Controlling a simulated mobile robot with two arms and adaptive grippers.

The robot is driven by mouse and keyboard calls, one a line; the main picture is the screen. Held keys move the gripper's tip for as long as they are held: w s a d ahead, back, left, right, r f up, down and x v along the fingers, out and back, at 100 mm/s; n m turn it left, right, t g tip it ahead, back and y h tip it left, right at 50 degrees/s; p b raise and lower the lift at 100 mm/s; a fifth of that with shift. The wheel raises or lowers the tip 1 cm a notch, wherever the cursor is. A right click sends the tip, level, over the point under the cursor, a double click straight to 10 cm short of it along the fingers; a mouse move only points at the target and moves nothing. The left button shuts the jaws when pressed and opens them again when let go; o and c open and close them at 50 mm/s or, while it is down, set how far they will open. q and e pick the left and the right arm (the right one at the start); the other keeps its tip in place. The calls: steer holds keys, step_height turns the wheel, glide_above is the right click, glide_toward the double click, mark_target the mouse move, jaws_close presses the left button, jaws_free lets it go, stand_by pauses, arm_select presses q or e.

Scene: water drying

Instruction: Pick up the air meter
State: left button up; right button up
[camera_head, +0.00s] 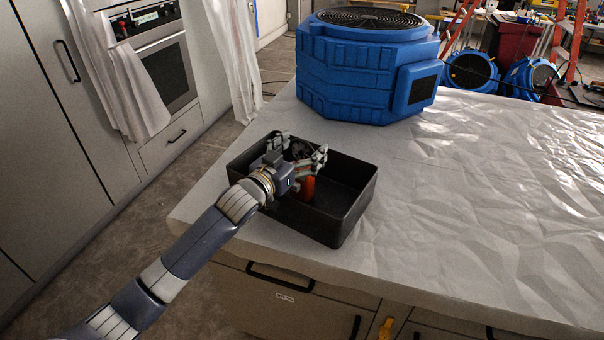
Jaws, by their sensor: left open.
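An open black bin (345,222) stands on the sheet-covered counter, near its left corner. An orange-red object (307,188), which looks like the air meter, is inside the bin, mostly hidden behind my left gripper. Its full shape cannot be made out. My left gripper (303,149) reaches in over the bin's left side, its fingers spread open and pointing toward the far side. Its fingers are close to the orange-red object, but I cannot tell whether they touch it. My right gripper is not in view.
A large blue air mover (352,72) stands on the counter behind the bin. The plastic-covered countertop (480,200) to the right is clear. Grey cabinets (60,110) and an oven (166,72) are at the left, across a strip of floor.

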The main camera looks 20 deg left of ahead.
arm_select(q)
steer(key=c, duration=1.6)
